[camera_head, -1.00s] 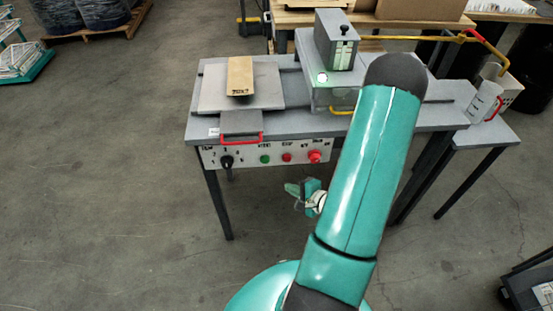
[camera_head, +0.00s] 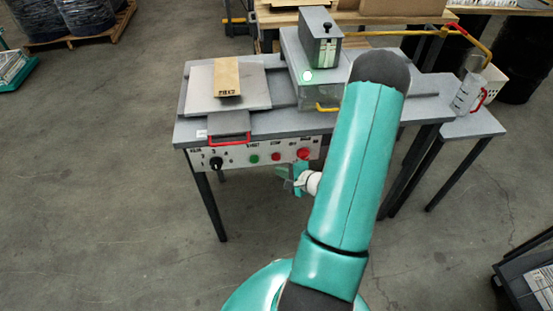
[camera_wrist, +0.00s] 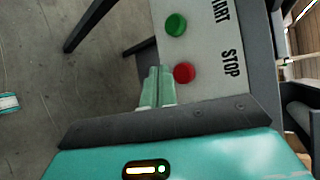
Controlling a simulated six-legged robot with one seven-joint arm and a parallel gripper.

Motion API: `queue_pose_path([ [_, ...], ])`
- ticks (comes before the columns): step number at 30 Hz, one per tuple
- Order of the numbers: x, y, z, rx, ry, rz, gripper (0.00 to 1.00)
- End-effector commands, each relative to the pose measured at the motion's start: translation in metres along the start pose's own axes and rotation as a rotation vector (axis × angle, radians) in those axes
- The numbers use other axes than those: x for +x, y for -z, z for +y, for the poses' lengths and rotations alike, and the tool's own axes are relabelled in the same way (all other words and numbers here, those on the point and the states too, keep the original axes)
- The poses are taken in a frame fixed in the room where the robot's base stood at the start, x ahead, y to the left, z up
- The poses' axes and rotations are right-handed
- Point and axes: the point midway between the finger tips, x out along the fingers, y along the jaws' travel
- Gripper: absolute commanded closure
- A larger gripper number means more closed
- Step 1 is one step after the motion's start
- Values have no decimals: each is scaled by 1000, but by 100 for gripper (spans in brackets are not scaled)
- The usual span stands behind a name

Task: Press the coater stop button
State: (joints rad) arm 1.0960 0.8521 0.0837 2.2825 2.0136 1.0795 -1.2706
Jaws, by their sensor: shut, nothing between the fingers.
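The stop button is the small red button (camera_head: 276,157) on the white panel (camera_head: 238,160) at the coater table's front. In the wrist view the red stop button (camera_wrist: 184,73) sits beside the word STOP, with the green start button (camera_wrist: 175,25) above it. My gripper (camera_head: 288,183) is in front of and a little below the panel in the head view. In the wrist view my gripper (camera_wrist: 159,69) is shut and empty, its fingertips just left of the red button. I cannot tell whether they touch it.
A larger red button (camera_head: 303,153) is right of the stop button, and a black selector knob (camera_head: 216,163) is at the panel's left. A red handle (camera_head: 229,140) juts above the panel. Table legs (camera_head: 208,205) stand below; open floor lies left.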

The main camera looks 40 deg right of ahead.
Motion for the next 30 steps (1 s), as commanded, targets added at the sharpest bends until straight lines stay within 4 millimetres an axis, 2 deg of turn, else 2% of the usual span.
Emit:
queue_pose_path([
  [8,15,11,-10,-1,-1,0,100],
  [30,15,11,-11,0,-1,0,100],
])
